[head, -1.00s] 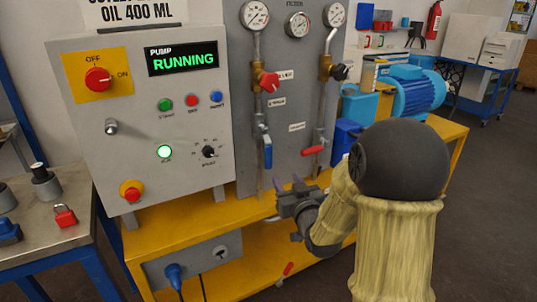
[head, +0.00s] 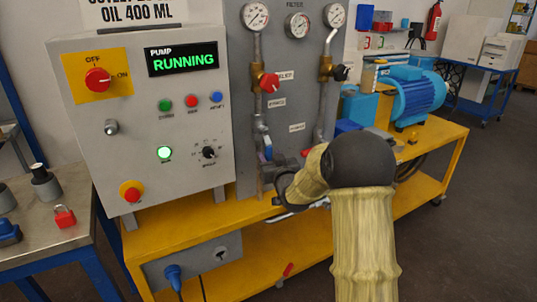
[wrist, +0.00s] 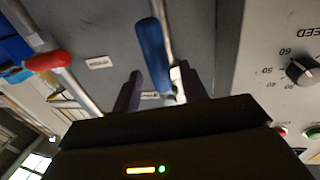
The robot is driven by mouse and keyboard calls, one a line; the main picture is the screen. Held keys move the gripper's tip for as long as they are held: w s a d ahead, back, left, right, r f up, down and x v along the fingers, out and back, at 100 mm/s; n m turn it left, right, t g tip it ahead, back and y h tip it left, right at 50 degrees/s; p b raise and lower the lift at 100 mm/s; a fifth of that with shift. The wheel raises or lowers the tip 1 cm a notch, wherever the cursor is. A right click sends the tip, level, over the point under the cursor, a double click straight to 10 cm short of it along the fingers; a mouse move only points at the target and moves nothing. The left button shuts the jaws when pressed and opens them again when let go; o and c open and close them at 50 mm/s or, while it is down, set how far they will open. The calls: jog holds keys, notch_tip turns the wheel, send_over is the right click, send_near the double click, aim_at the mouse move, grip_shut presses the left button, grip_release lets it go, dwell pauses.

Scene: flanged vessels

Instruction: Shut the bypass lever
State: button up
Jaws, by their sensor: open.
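A blue-handled lever (head: 267,154) sits on the left pipe, partly hidden behind my gripper in the head view. In the wrist view the blue lever (wrist: 154,54) lies between my two fingers, along their direction. A red-handled lever (head: 306,152) is on the right pipe; it also shows in the wrist view (wrist: 47,61), outside the fingers. The small labels by the levers are too blurred to read, so I cannot tell which is the bypass. My gripper (head: 266,174) is open at the blue lever. I cannot tell whether the fingers touch it.
A grey control box (head: 140,110) with knobs and buttons stands close left of my gripper. A red valve handle (head: 269,83) is above on the same pipe. The yellow bench (head: 190,228) lies below. A blue motor (head: 413,96) is to the right.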

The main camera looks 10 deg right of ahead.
jog(key=shift+w+a, duration=0.2)
jog(key=shift+w, duration=1.1)
grip_shut()
